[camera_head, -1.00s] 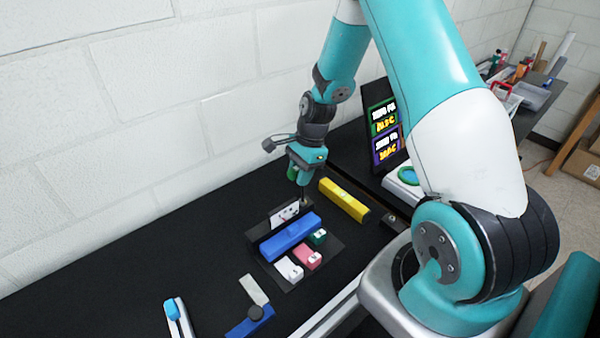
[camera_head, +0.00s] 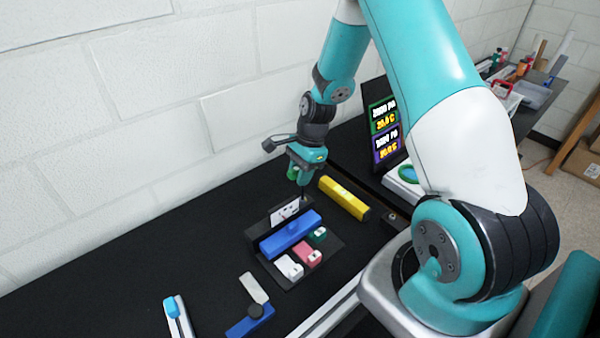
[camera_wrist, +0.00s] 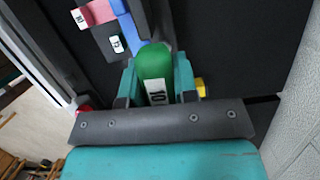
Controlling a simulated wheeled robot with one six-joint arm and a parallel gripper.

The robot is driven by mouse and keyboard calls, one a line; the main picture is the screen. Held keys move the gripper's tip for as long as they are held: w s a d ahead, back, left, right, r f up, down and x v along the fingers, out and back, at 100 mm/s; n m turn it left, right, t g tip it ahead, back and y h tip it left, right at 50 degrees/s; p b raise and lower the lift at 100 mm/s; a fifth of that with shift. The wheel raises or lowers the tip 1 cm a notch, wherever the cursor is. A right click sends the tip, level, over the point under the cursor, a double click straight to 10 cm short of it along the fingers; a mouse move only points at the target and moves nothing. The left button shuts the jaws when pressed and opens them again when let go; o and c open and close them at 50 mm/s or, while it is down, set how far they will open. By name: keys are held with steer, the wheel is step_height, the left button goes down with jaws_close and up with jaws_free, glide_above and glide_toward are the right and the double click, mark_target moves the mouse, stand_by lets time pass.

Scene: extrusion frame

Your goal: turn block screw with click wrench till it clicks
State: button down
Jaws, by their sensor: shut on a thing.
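My gripper (camera_head: 304,170) is shut on a green-handled tool (camera_wrist: 155,62) marked 10, likely the click wrench. In the wrist view a teal jaw stands on each side of the handle. In the head view the green handle (camera_head: 293,173) shows beside the jaws, and a thin dark shaft (camera_head: 303,192) points down behind the black holder. The shaft's tip is too small and dark to tell what it touches. I cannot make out the block screw; it may be hidden near the tip.
A yellow bar (camera_head: 343,198) lies right of my gripper. A display (camera_head: 384,126) stands behind. A blue-and-grey tool (camera_head: 250,318) lies in front.

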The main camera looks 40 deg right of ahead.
steer(key=shift+f, duration=0.3)
steer(key=shift+m, duration=0.8)
steer(key=shift+w+m+t, duration=0.1)
steer(key=shift+m+t, duration=0.3)
steer(key=shift+m, duration=0.3)
steer(key=shift+m+p, duration=0.4)
steer(key=shift+m, duration=0.5)
